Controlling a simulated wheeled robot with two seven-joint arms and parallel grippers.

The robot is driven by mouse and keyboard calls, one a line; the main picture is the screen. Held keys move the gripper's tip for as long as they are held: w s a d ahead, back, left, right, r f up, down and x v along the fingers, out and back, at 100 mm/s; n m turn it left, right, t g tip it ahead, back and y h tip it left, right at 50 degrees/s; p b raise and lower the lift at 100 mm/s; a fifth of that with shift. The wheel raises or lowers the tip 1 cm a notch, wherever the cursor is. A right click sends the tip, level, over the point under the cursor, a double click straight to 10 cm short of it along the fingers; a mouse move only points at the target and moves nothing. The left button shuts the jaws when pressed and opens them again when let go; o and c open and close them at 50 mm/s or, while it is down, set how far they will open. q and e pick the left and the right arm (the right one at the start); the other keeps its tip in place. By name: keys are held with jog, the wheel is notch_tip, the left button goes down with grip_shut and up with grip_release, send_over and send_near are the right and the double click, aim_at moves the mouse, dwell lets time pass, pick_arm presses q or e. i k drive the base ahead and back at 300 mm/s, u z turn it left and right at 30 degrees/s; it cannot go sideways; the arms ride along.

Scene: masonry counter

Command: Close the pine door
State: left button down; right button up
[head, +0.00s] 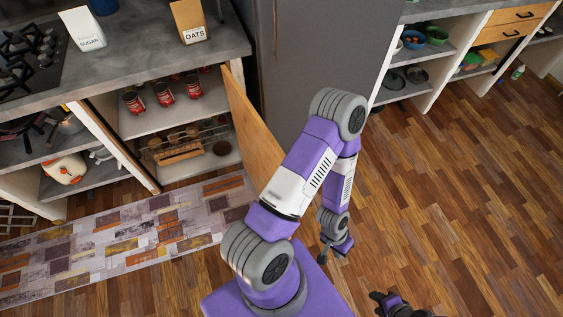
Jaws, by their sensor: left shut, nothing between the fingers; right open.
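The pine door (252,122) stands swung open from the right side of the cabinet under the grey counter. Its lower part is hidden behind my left arm. My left gripper (327,255) is shut and empty, pointing down over the wood floor to the right of the door and apart from it. My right gripper (382,299) is open and empty at the bottom edge, far from the door; most of its arm is out of view.
The open cabinet (188,120) holds red cans (165,94) and a rack (178,152). A patterned rug (120,240) lies before it. A grey fridge-like unit (312,50) stands right of the door. Open shelves (420,62) stand farther right. The floor (460,200) at right is clear.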

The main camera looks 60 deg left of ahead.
aim_at(262, 155)
jog(key=i, duration=1.45)
jog(key=u, duration=4.6)
jog(key=k, duration=0.95)
jog(key=z, duration=1.1)
jog(key=i, duration=0.5)
jog(key=u, duration=0.05)
